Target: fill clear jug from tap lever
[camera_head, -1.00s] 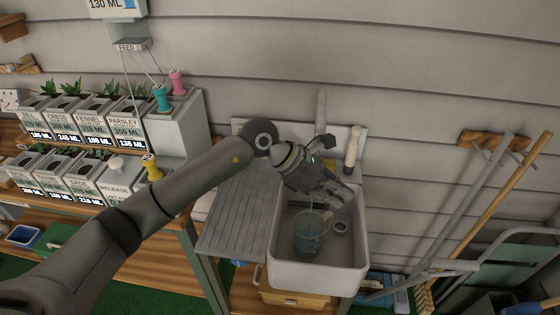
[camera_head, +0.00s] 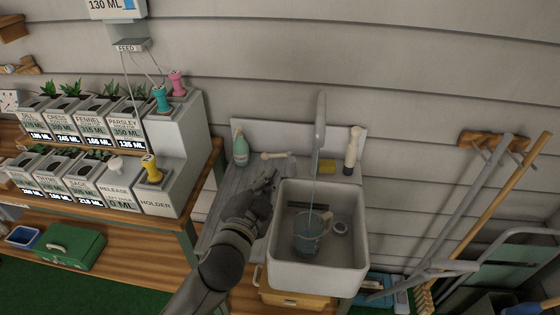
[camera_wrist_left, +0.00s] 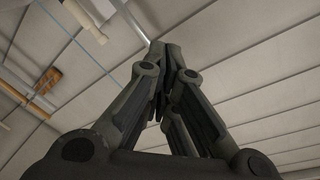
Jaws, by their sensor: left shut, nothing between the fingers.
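The clear jug (camera_head: 310,238) stands upright in the white sink (camera_head: 350,272), next to the drain. A thin stream runs from the tall grey tap spout (camera_head: 320,122) down into the jug. The water level inside is too small to judge. A pale lever (camera_head: 277,155) lies sideways left of the spout, and a second pale handle (camera_head: 353,150) stands upright to its right. My left gripper (camera_head: 270,180) is shut and empty over the draining board, left of the sink and apart from the jug. Its closed fingers fill the left wrist view (camera_wrist_left: 160,60). My right gripper is not in view.
A green bottle (camera_head: 240,148) and a yellow sponge (camera_head: 327,167) sit behind the sink area. Labelled planters and a holder block (camera_head: 160,195) fill the bench at left. Long-handled tools (camera_head: 500,190) lean at right.

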